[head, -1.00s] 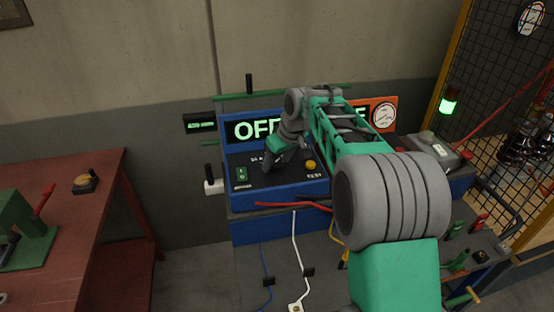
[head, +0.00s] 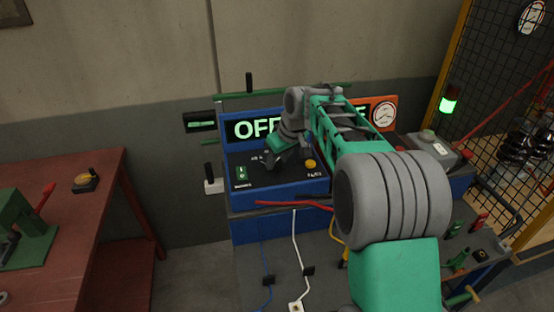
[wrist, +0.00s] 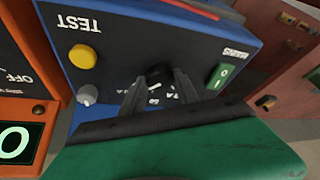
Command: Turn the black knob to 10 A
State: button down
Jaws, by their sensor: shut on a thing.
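The black knob (wrist: 158,74) is on the dark top panel of the blue test box (head: 278,195). In the wrist view it sits between the tips of my gripper (wrist: 157,82), which is shut on it. White scale marks show around the knob, partly covered by the fingers, so I cannot read its setting. In the head view my gripper (head: 274,164) reaches down to the panel and hides the knob.
A yellow TEST button (wrist: 83,57) and a small grey knob (wrist: 87,95) are on one side of the knob. A green mains switch (wrist: 220,76) is on the other side. An orange meter box (head: 383,115) stands right of the blue box. Red, blue and white leads lie in front.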

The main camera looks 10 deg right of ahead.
jog(key=shift+n, duration=0.3)
jog(key=n+p, duration=0.1)
jog(key=n+y+p, duration=0.1)
jog(key=n, duration=0.1)
jog(key=shift+w+d+r+n+g, duration=0.1)
jog(key=shift+d+r+n+g, duration=0.1)
jog(key=shift+n+g, duration=0.15)
jog(key=n+g+y+p, duration=0.1)
jog(key=n+p, duration=0.2)
jog(key=shift+w+n+g, duration=0.1)
jog(key=shift+n+g, duration=0.15)
jog(key=n+p, duration=0.1)
jog(key=n+g+p, duration=0.1)
jog(key=n, duration=0.1)
jog(key=shift+w+f+n+y, duration=0.15)
jog(key=shift+n+y, duration=0.15)
jog(key=shift+n+g+p, duration=0.3)
jog(key=shift+n+g, duration=0.1)
jog(key=shift+n, duration=0.7)
jog(key=c, duration=0.9)
grip_release()
